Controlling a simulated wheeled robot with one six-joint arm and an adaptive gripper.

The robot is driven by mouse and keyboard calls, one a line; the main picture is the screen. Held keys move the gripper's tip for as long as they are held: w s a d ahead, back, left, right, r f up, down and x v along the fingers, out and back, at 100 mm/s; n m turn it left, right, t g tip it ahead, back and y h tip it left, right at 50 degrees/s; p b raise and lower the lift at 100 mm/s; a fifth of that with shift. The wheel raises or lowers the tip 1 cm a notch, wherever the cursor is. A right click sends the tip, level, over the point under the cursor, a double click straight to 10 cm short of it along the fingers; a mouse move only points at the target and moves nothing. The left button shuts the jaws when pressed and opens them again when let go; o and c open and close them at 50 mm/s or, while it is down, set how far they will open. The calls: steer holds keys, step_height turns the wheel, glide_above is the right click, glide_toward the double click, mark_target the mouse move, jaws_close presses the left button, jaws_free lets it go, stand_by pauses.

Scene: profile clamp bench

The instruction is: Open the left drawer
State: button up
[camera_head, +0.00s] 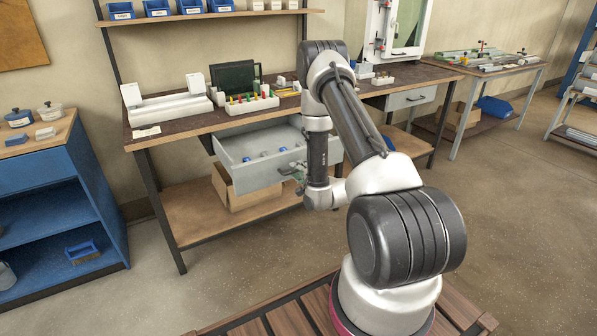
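The left drawer (252,176) is a grey drawer under the long workbench. It stands pulled well out, and several small blue-topped items show inside it. Its dark handle (287,171) is on the front face, towards the right. My gripper (298,178) is at the handle, low in front of the drawer. It is small in view and partly hidden by my wrist, so I cannot tell whether its fingers are closed on the handle. My arm covers the right part of the drawer.
The right drawer (409,98) appears shut. The workbench top (185,124) holds white blocks, a dark panel and a rack of coloured pieces. A cardboard box (240,193) sits on the lower shelf beneath the open drawer. A blue cabinet (50,195) stands left; floor between is clear.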

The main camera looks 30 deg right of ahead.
steer(key=v, duration=1.1)
steer(key=shift+s, duration=0.3)
